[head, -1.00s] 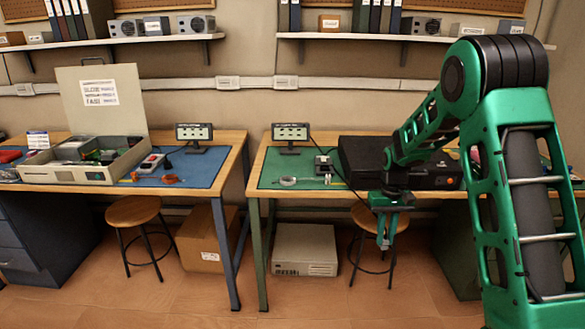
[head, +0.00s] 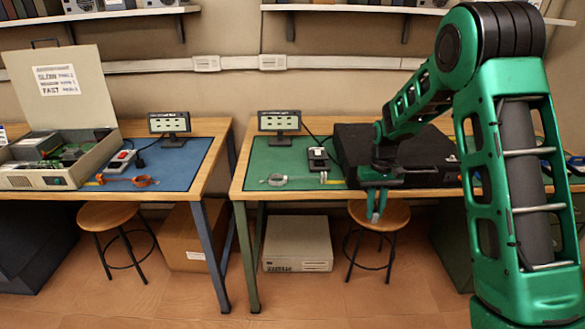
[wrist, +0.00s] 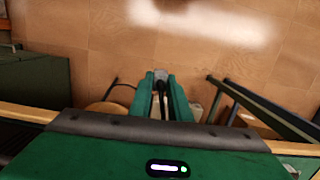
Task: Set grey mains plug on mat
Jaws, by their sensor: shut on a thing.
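My gripper (head: 376,205) hangs in front of the right bench, near its front edge and over the stool. In the wrist view my gripper (wrist: 161,95) is shut on a small grey thing (wrist: 160,74), which looks like the grey mains plug; a dark part lies between the fingers. In the head view the held thing is too small to make out. A green mat (head: 250,165) lies on the right bench, left of my gripper. A blue mat (head: 190,172) lies on the left bench.
A black case (head: 405,165) stands behind my gripper. A socket block (head: 318,158) and a pale coil (head: 275,181) are on the green mat. The left bench holds an open beige case (head: 75,172), a red-switched block (head: 122,160) and an orange cable (head: 140,181). A stool (head: 380,215) stands below.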

